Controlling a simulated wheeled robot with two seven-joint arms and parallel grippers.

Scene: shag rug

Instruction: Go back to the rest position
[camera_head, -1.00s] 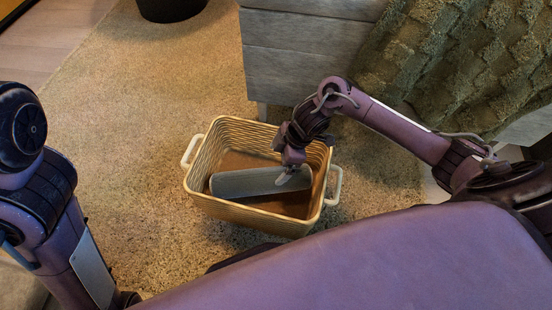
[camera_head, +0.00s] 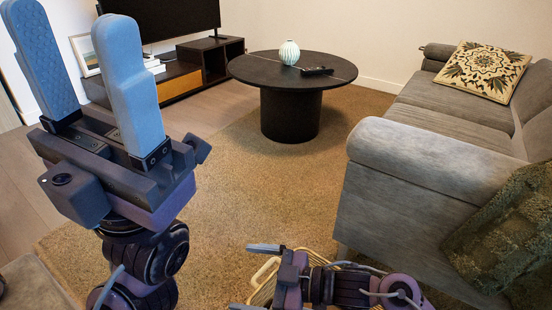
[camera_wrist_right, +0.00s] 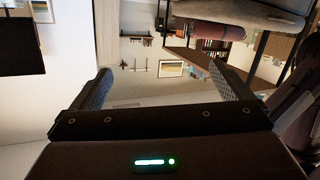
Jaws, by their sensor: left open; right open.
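My left gripper (camera_head: 68,18) is raised at the left of the head view, its two blue-grey fingers pointing up, wide apart and empty. My right gripper (camera_head: 255,278) is at the bottom of the head view, fingers pointing left, in front of the wicker basket (camera_head: 264,292). In the right wrist view the right gripper (camera_wrist_right: 160,72) has its fingers apart with nothing between them. The basket is mostly hidden behind the right arm and its contents do not show.
A grey sofa (camera_head: 410,150) with a patterned cushion (camera_head: 482,70) and a green throw (camera_head: 515,230) stands at the right. A round black table (camera_head: 290,70) with a vase (camera_head: 289,52) stands ahead. Open rug (camera_head: 265,185) lies between.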

